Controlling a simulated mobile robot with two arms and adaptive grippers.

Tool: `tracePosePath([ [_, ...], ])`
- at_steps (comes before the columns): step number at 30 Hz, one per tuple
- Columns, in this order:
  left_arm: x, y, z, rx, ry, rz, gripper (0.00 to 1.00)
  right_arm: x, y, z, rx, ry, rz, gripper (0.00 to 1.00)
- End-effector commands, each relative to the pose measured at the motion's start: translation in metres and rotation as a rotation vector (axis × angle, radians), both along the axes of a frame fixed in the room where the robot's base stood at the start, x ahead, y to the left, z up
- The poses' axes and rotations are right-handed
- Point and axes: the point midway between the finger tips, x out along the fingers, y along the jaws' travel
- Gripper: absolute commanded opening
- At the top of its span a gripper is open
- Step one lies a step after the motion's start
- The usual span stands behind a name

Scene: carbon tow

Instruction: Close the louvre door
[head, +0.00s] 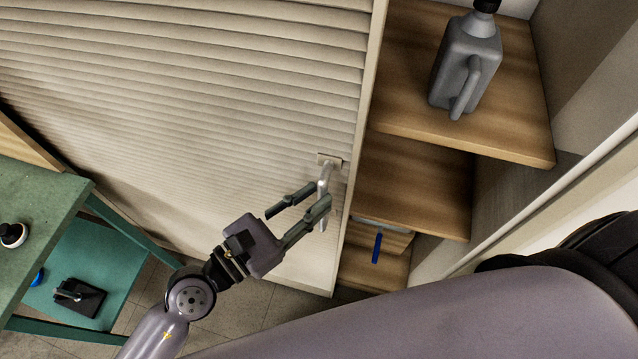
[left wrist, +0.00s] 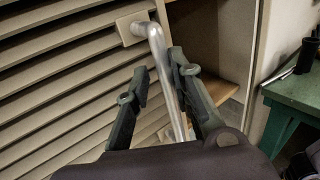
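The louvre door (head: 200,110) is a beige slatted panel filling the left and middle of the head view. It stands partly open, and shelves show past its right edge. Its metal lever handle (head: 324,182) sits near that edge on a small plate. My left gripper (head: 306,195) is at the handle with its fingers spread. In the left wrist view the handle (left wrist: 170,85) runs down between the two open fingers, with a gap visible on the left side. Contact with the right finger cannot be told. My right gripper is not in view.
Wooden shelves (head: 420,190) stand right of the door, with a grey jug (head: 468,65) on the upper one and a blue-handled item (head: 377,248) lower down. A green table (head: 45,215) stands at the left, with a teal lower shelf (head: 100,255).

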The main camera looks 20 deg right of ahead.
Motion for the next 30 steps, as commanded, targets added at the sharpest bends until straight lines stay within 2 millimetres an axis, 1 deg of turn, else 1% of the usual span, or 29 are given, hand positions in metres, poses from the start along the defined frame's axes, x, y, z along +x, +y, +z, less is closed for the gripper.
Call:
tracePosePath([
  [1,0.003,-0.006,0.002,-0.001,0.000,0.001,0.21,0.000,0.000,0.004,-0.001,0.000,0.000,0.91],
  [3,0.005,-0.012,0.001,-0.001,0.000,0.001,0.21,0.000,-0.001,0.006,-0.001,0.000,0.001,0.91],
  [6,0.007,-0.017,0.001,-0.001,0.000,0.000,0.21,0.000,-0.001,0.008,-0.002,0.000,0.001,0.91],
  [16,0.008,-0.019,-0.001,0.001,-0.001,0.000,0.21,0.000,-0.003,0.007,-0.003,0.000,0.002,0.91],
  [25,0.009,-0.019,0.000,0.001,-0.002,0.002,0.01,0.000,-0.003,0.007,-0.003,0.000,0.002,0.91],
  [30,0.009,-0.019,0.000,0.000,-0.002,0.003,0.00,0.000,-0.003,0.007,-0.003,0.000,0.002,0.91],
])
